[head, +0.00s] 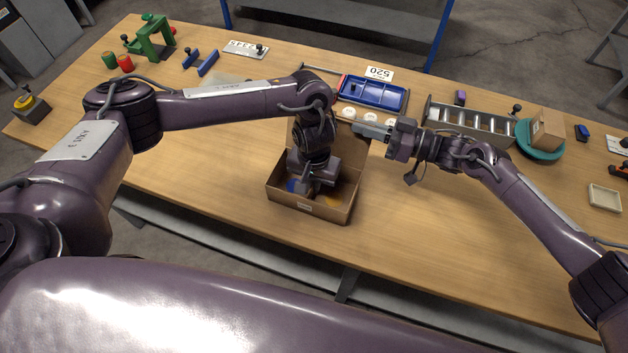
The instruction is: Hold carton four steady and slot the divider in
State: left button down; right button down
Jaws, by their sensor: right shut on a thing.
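An open brown carton (285,198) with a small label on its front wall stands near the table's front edge, at the middle of the head view. My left gripper (314,190) points down into or just over it; its fingertips are too small and crowded to judge. Something blue and something yellowish show inside the carton. My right gripper (364,130) points left, above the carton's back right side, and is shut on a brown cardboard panel (352,149), which looks like the divider. The panel stands behind my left gripper, partly hidden by it, and I cannot tell whether it touches the carton.
Behind are a blue tray (373,93), white round pieces and a number card (380,73). A metal rack (470,121) and a small box (547,129) on a teal dish (540,152) stand right. A green fixture (150,38) is far left. The front right tabletop is clear.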

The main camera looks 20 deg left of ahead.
pick_arm(q)
jog(key=c, duration=1.1)
grip_release()
jog(key=shift+r, duration=4.6)
pick_arm(e)
jog(key=c, duration=1.5)
grip_release()
jog(key=shift+o, duration=0.2)
